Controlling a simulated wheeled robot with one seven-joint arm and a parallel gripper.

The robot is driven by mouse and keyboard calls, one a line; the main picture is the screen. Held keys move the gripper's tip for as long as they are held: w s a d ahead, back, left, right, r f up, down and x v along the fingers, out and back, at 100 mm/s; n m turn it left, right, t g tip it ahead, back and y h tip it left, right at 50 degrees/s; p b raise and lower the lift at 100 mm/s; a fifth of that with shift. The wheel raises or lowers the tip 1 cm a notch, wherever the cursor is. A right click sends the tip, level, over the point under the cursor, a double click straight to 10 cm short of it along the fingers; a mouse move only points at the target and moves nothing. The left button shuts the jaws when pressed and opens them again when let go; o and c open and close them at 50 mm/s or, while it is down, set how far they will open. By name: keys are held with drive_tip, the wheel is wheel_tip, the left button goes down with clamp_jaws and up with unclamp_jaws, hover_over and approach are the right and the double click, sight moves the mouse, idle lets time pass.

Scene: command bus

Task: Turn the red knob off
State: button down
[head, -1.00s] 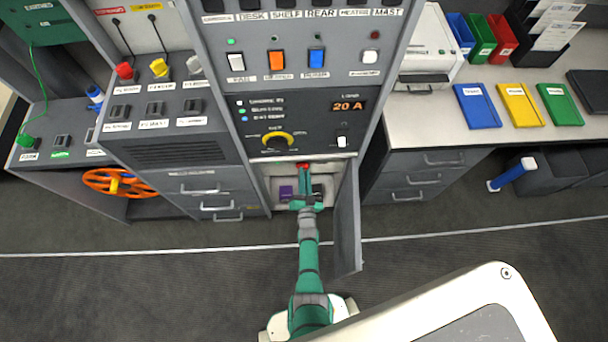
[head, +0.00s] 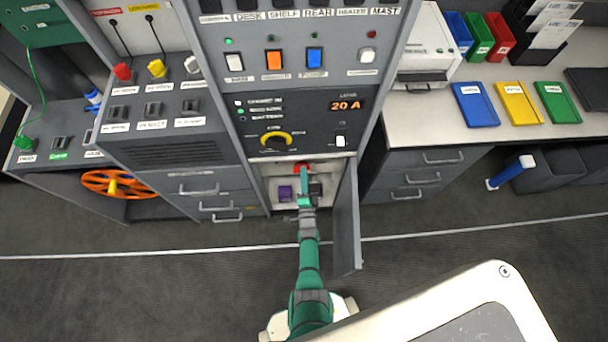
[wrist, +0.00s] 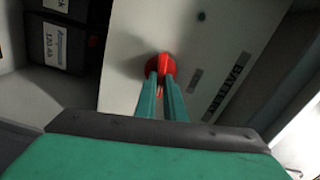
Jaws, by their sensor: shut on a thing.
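The red knob (wrist: 172,66) is on a pale panel in the wrist view, beside a label that appears to begin "BATT". In the head view the knob (head: 301,167) shows as a small red patch at the top of the open lower compartment of the grey console. My gripper (wrist: 165,82) has its two green fingers shut on the red knob, covering part of it. In the head view my gripper (head: 304,186) reaches into the compartment from the front. The knob's off mark cannot be made out.
The grey compartment door (head: 347,220) stands open just right of my arm. Black labelled boxes (wrist: 75,42) show in the wrist view. Open floor lies in front.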

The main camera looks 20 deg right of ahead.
drive_tip(key=shift+s+f+m, duration=0.1)
drive_tip(key=shift+f+m, duration=0.05)
drive_tip(key=shift+m, duration=0.95)
drive_tip(key=c, duration=1.8)
unclamp_jaws()
drive_tip(key=shift+c, duration=0.2)
drive_tip(key=shift+s, duration=0.1)
drive_tip(key=v, duration=1)
drive_tip(key=shift+s, duration=0.3)
drive_tip(key=shift+a, duration=0.1)
